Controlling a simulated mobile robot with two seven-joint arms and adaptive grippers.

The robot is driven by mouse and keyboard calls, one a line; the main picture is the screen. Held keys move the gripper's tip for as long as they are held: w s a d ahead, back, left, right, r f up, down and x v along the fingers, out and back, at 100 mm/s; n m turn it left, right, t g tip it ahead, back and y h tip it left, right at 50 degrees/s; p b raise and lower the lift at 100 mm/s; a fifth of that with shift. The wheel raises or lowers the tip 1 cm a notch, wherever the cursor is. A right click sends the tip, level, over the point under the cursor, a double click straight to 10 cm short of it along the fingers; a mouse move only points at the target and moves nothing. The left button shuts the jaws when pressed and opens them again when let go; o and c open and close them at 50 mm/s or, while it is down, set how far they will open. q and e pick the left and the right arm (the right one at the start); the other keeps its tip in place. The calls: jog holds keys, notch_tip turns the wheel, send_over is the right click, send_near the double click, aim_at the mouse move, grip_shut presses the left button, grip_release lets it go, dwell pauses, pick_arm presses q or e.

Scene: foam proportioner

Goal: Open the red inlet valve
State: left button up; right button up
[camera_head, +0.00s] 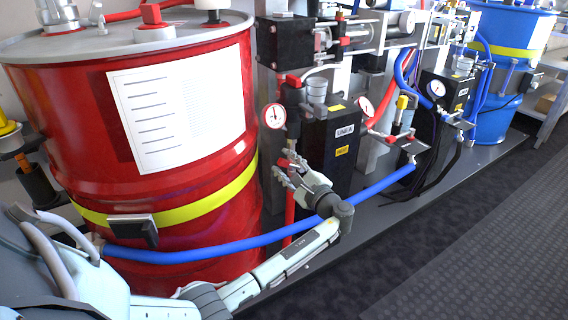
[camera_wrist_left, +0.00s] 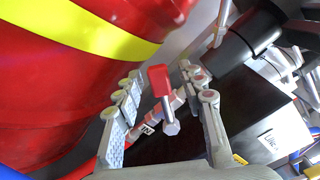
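The red inlet valve's handle (camera_wrist_left: 158,80) shows in the left wrist view as a small red lever on a metal fitting. It stands between the two fingers of my left gripper (camera_wrist_left: 161,73), with a visible gap on each side. In the head view my left gripper (camera_head: 283,170) reaches in at the lower part of the pump unit, just right of the red drum. The valve is mostly hidden there by the fingers; a bit of red shows beside them. The gripper is open. I cannot tell whether a finger touches the handle. My right gripper is in neither view.
The red drum (camera_head: 205,205) with a yellow band stands close on the left. A blue hose (camera_head: 385,183) crosses by my left wrist. The black LINE A block (camera_head: 337,145) and a gauge (camera_head: 273,116) are close by. The dark floor (camera_head: 470,235) at right is clear.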

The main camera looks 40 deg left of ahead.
pick_arm(q)
jog(key=v, duration=1.1)
jog(key=shift+d+f, duration=0.1)
